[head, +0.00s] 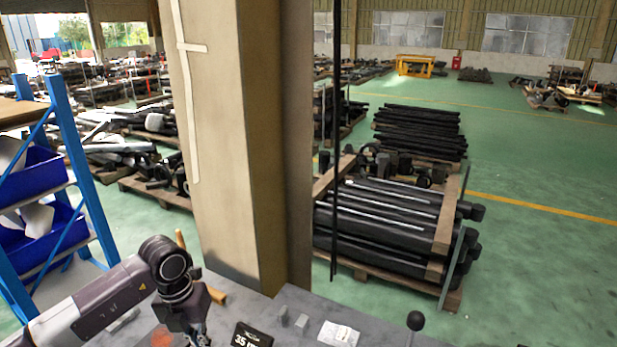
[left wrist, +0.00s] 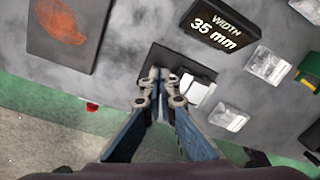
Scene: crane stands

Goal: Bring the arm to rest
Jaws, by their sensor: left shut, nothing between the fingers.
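My left arm comes in from the lower left in the head view. My left gripper (head: 192,325) points down over the grey worktop (head: 290,300), partly cut off by the bottom edge. In the left wrist view my left gripper (left wrist: 160,88) has its fingertips together, with nothing held between them. Beyond the tips lies a dark plate (left wrist: 172,60) with pale blocks beside it, partly hidden by the fingers. My right gripper is in neither view.
A black "35 mm" label (left wrist: 213,22), a dark panel with an orange mark (left wrist: 68,32) and small clear blocks (left wrist: 268,64) lie on the worktop. A black-knobbed lever (head: 415,321) stands at right. A pillar (head: 235,140) rises behind; a blue rack (head: 75,170) stands left.

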